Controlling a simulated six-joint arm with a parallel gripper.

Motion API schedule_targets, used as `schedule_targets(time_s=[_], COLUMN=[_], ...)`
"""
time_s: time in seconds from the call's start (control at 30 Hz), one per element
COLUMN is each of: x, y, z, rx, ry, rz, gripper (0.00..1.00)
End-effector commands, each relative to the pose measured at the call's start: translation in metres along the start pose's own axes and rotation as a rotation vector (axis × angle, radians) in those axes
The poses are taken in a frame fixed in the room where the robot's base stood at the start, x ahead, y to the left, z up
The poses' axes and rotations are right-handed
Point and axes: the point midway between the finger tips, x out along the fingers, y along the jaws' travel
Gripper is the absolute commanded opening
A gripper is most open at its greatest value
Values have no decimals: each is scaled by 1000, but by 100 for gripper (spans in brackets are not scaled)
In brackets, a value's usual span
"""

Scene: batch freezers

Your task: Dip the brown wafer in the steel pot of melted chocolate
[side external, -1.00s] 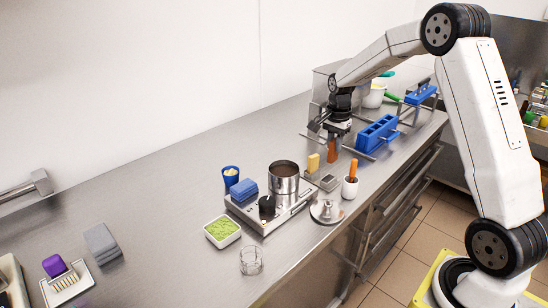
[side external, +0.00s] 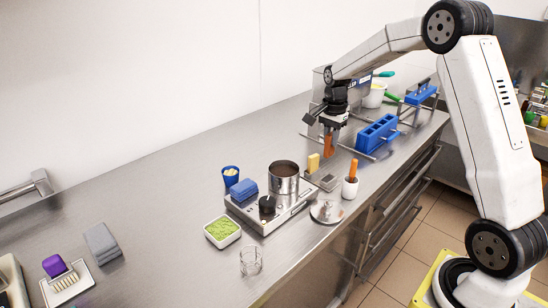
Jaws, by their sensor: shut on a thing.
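The brown wafer (side external: 328,145) hangs below my gripper (side external: 329,128), which is shut on its upper part. The wafer is in the air above the counter, behind and to the right of the steel pot (side external: 285,185). The pot stands on a flat steel unit with a black knob (side external: 267,204). Dark brown melted chocolate (side external: 285,168) shows inside its open top. The wafer is apart from the pot.
A yellow block (side external: 313,162), a small steel device (side external: 325,181) and a white cup with an orange-handled tool (side external: 352,178) stand near the pot. A blue slotted holder (side external: 377,134) is to the right. A blue cloth (side external: 244,189) lies left of the pot.

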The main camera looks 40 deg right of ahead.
Motion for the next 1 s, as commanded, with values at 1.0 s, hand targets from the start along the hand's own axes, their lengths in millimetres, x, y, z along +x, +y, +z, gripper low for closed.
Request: schedule_targets(time_s=[1.0], x=[-53], y=[-64], z=[124], rx=[0], ry=[1], rz=[-1], gripper=[0])
